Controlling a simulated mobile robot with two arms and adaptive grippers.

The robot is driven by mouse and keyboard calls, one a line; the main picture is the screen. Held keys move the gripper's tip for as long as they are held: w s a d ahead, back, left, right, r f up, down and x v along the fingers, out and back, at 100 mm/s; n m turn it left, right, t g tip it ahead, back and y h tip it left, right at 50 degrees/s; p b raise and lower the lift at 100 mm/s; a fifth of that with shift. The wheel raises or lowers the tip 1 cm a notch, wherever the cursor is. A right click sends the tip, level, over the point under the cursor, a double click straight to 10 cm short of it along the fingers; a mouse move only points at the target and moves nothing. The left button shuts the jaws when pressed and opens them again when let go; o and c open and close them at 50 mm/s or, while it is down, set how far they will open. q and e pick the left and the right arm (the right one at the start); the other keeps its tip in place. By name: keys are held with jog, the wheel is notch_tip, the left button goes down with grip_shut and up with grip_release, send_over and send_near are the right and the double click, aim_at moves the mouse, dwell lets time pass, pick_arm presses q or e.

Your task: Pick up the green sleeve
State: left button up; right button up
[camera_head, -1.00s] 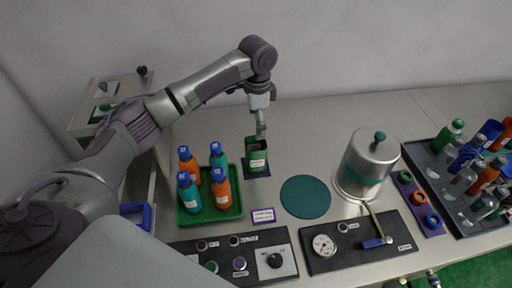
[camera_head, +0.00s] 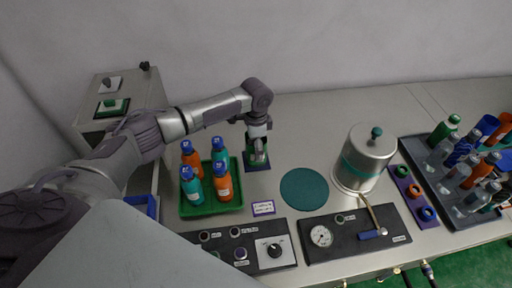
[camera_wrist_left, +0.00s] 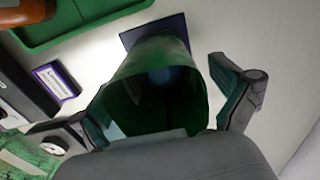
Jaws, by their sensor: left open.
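The green sleeve (camera_head: 257,157) stands on a small dark blue pad (camera_head: 258,167) to the right of the bottle tray. In the left wrist view the sleeve (camera_wrist_left: 158,85) is a hollow green tube seen from its open end, and the pad (camera_wrist_left: 153,32) shows behind it. My left gripper (camera_head: 257,147) is down at the sleeve. Its open fingers (camera_wrist_left: 170,105) lie on either side of the sleeve, with a visible gap on the right; contact on the left cannot be told. My right gripper is not in view.
A green tray (camera_head: 213,209) with several blue-capped bottles stands just left of the sleeve. A teal round mat (camera_head: 305,189) and a steel pot (camera_head: 366,160) are to the right. Control panels (camera_head: 245,245) line the front edge. Bare table lies behind the sleeve.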

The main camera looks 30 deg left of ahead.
pick_arm(q)
jog(key=c, duration=0.7)
notch_tip(320, 180, up, 10)
jog(key=b, duration=0.1)
jog(key=shift+b, duration=0.35)
jog(key=shift+r, duration=0.15)
jog(key=shift+r+p, duration=0.2)
jog(key=shift+p, duration=0.7)
jog(key=shift+r, duration=0.1)
